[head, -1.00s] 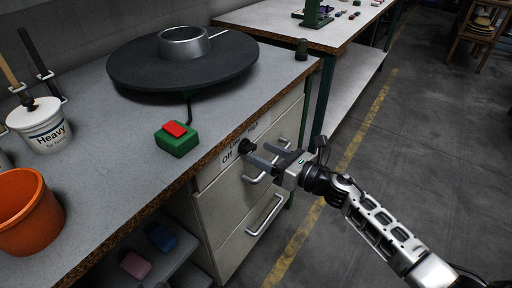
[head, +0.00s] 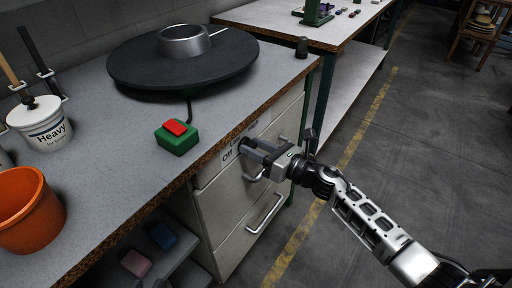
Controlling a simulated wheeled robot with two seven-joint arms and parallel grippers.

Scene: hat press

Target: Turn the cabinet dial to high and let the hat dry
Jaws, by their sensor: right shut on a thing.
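The cabinet (head: 225,203) under the bench has a black dial (head: 245,144) high on its front, beside the printed words Off, Low and High. Low and High are partly covered now. My right gripper (head: 250,150) reaches in from the right and is shut on the dial, whose body is mostly hidden between the fingers. The dial's pointing direction cannot be told. A wide dark round shape, seemingly the hat's brim (head: 135,70), lies on the bench with a grey ring-like piece (head: 185,40) at its middle. My left gripper is not in view.
A green box with a red button (head: 176,136) sits near the bench edge. An orange pot (head: 28,212) and a white Heavy tub (head: 40,125) stand at left. Drawer handles (head: 265,213) stick out below the dial. The floor at right is clear.

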